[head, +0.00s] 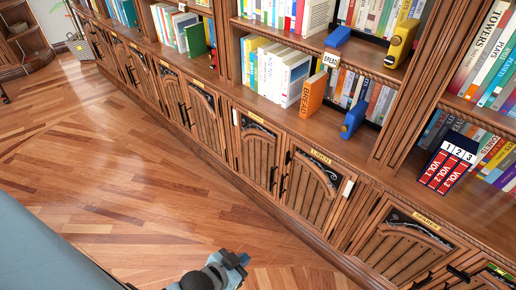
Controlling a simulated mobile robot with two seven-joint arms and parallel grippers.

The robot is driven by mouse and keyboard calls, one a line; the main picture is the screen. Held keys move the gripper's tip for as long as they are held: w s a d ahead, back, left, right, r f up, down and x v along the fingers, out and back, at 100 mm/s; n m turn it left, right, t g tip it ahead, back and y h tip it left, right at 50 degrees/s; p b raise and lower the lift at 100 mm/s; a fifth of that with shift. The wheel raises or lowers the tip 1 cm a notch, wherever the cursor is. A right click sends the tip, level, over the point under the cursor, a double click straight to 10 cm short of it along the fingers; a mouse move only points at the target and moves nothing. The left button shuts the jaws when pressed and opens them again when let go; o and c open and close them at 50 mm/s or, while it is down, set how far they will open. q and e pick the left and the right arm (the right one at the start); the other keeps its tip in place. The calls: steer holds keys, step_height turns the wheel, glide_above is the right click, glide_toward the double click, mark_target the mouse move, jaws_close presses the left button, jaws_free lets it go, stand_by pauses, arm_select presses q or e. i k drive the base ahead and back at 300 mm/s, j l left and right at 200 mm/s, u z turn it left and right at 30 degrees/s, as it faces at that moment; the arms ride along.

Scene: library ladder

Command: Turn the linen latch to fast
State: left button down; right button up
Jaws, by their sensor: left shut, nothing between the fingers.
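A cabinet door with a yellow label (320,157) that seems to read LINEN stands in the lower row, right of centre. A small white piece (348,188) sits at this door's right edge; I cannot tell whether it is the latch or how it is turned. A dark handle (284,184) is on the door's left side. My left gripper (238,260) is shut and empty at the bottom centre, over the floor and well apart from the door. My right gripper is out of view.
Shelves of books run above the cabinets. An orange book (313,93), a blue object (353,120) and red volumes (447,165) stand on the ledge. A door labelled SPARES (426,221) is to the right. The wooden floor (130,160) is clear at left.

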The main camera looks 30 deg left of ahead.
mark_target(288, 159)
steer(key=i+j+u, duration=0.3)
steer(key=i+u, duration=0.25)
steer(key=j+z, duration=1)
steer(key=j, duration=1)
steer(key=j+z, duration=0.15)
steer(key=j, duration=1)
steer(key=i+j, duration=0.1)
steer(key=j, duration=0.25)
steer(key=i+j, duration=0.15)
steer(key=j, duration=0.15)
steer(key=i+j, duration=0.1)
steer(key=j, duration=0.25)
